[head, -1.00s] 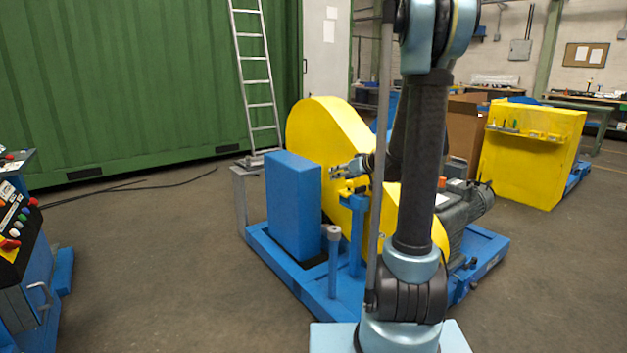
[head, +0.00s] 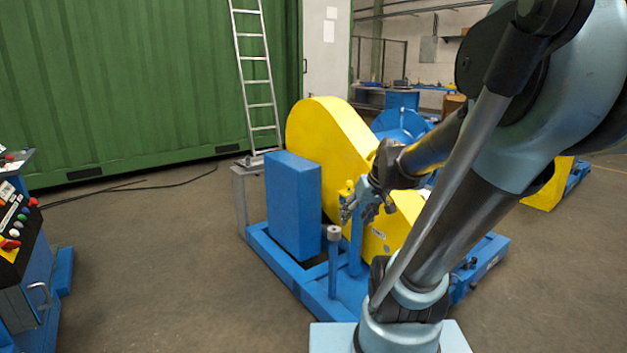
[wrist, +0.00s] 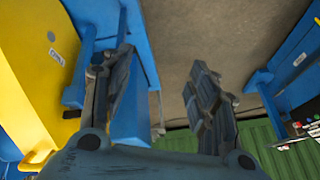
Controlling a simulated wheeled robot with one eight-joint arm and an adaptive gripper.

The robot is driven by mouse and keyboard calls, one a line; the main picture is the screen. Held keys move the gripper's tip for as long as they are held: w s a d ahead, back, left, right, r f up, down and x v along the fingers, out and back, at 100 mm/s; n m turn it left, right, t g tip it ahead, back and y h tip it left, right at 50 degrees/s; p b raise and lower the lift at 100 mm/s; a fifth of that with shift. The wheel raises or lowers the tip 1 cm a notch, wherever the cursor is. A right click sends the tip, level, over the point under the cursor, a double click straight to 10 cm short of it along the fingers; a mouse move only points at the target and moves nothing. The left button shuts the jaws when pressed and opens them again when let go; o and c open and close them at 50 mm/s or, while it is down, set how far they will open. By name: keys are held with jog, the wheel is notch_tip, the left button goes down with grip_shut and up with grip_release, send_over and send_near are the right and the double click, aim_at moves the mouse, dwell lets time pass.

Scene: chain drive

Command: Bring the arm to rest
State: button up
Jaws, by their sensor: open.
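My gripper (head: 362,210) is in front of the yellow chain guard (head: 335,135) in the head view, close to a blue post (head: 357,235). In the wrist view my gripper (wrist: 165,95) shows two dark jointed fingers spread wide with the floor between them; it is open and empty. The left finger overlaps a blue upright part (wrist: 135,85) beside the yellow guard (wrist: 35,80); I cannot tell whether they touch. My arm crosses the right side of the head view and hides part of the machine behind it.
A blue box-shaped block (head: 293,205) and a short post with a grey top (head: 333,260) stand on the blue base frame (head: 300,283). A control console (head: 25,250) is at the left edge. A ladder (head: 256,80) leans by the green container (head: 120,90). The floor between is clear.

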jog(key=s+d+f+m+g+h, duration=0.1)
jog(key=s+d+f, duration=0.1)
jog(key=s, duration=0.5)
jog(key=s+d+f+m+g+h, duration=0.1)
jog(key=s+d+f+h, duration=0.1)
jog(key=s, duration=0.5)
jog(key=shift+d+f+m, duration=0.3)
jog(key=shift+d+f, duration=0.35)
jog(key=shift+d, duration=0.35)
jog(key=shift+s, duration=0.1)
jog(key=c, duration=0.5)
jog(key=shift+d, duration=0.15)
